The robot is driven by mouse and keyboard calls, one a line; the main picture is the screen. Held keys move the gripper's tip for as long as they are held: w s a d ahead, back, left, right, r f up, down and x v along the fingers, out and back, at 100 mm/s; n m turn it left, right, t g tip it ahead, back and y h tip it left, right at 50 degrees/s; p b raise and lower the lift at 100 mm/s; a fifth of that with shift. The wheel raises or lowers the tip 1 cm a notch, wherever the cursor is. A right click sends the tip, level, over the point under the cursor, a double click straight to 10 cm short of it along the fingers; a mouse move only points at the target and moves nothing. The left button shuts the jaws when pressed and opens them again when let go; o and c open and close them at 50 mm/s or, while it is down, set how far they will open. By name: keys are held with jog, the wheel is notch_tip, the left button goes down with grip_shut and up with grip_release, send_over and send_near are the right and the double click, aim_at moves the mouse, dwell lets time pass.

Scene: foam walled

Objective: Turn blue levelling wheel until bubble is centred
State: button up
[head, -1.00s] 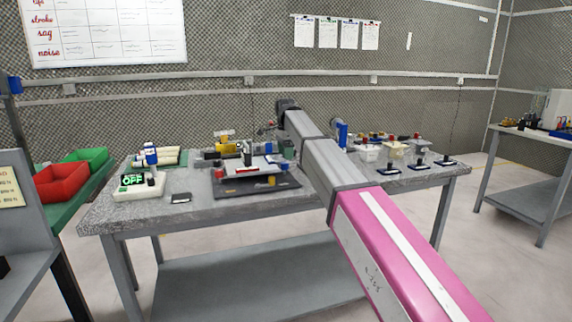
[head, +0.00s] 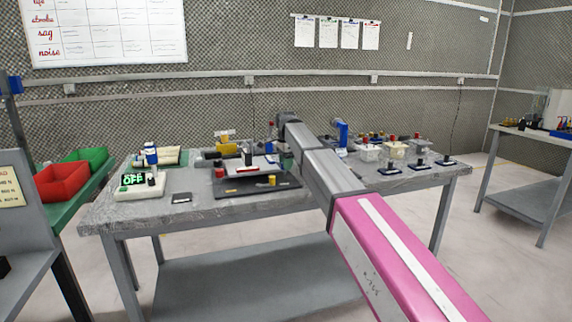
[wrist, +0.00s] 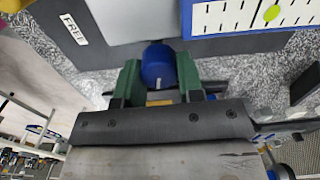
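The blue levelling wheel (wrist: 158,64) shows in the wrist view at the edge of a dark base, with a short white mark on its near side. My gripper (wrist: 159,72) has one green finger on each side of the wheel. The wheel fills the gap, and the fingers look shut on it. A yellow-green disc (wrist: 271,13), possibly the bubble, shows on a white panel (wrist: 225,17) with black marks at the top right. Its centring cannot be read. In the head view my arm hides the wheel; the dark base (head: 240,191) stands mid-table.
The speckled table (head: 205,211) also holds a device with a green OFF display (head: 133,179), a small black item (head: 181,198) and several small fixtures at right. A FREE label (wrist: 74,29) is on the dark base. Red (head: 61,181) and green bins stand left.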

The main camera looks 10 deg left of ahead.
jog(key=shift+n, duration=2.3)
jog(key=shift+w, duration=0.1)
jog(key=o, duration=0.9)
notch_tip(320, 180, up, 11)
jog(key=shift+f, duration=0.1)
